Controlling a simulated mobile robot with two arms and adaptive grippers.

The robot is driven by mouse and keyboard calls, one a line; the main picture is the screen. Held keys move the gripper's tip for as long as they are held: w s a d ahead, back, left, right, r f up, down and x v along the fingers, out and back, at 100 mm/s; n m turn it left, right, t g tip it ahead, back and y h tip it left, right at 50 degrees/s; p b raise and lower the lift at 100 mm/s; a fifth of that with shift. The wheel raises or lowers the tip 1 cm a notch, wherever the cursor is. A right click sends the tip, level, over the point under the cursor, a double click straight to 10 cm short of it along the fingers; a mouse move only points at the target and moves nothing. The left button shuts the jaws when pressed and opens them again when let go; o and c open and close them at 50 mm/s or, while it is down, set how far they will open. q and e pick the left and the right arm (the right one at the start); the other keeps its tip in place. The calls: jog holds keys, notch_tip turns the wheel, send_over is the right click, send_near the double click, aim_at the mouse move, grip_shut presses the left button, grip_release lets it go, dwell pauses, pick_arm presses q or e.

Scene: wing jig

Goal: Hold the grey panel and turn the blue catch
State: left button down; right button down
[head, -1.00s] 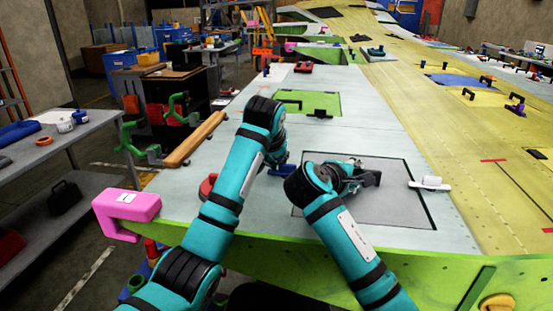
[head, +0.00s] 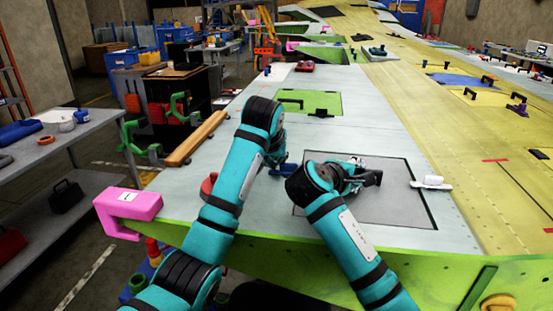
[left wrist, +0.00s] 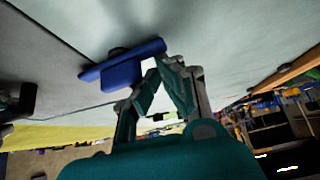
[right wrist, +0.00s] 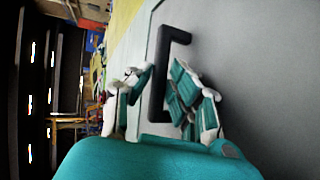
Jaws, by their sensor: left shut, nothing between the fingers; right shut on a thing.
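The grey panel (head: 385,208) lies in its opening in the pale wing skin. My right gripper (head: 365,178) is shut on the panel's black handle (right wrist: 182,36), whose bar passes between the fingers in the right wrist view. The blue catch (head: 288,170) is by the panel's left edge, partly hidden by my left arm. In the left wrist view the blue catch (left wrist: 122,72) is a flat bar with a dark round pivot. My left gripper (left wrist: 160,66) is shut and empty, its tips close against one end of the bar; contact is unclear.
A white catch (head: 430,183) sits at the panel's right edge. A red object (head: 208,186) is beside my left arm. A pink clamp (head: 128,208) grips the near left edge.

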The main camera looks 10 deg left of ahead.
aim_at(276, 172)
pick_arm(q)
jog(key=shift+s+a+f, duration=0.1)
jog(key=shift+s, duration=0.15)
pick_arm(e)
jog(key=shift+f, duration=0.3)
pick_arm(q)
jog(key=shift+s, duration=1.1)
jog(key=shift+s+d+n+y, duration=0.45)
jog(key=shift+n+y, duration=0.15)
jog(key=shift+n, duration=0.3)
jog(key=shift+s+n, duration=0.1)
jog(key=shift+n, duration=0.2)
pick_arm(e)
jog(key=shift+a, duration=0.1)
pick_arm(q)
jog(key=shift+s+d+n+y, duration=0.1)
jog(key=shift+d+n+y, duration=0.05)
jog(key=shift+n+y, duration=0.2)
pick_arm(e)
jog(key=shift+a+r, duration=0.1)
pick_arm(q)
jog(key=shift+d, duration=0.1)
pick_arm(e)
jog(key=shift+s+r, duration=0.1)
jog(key=shift+s, duration=0.05)
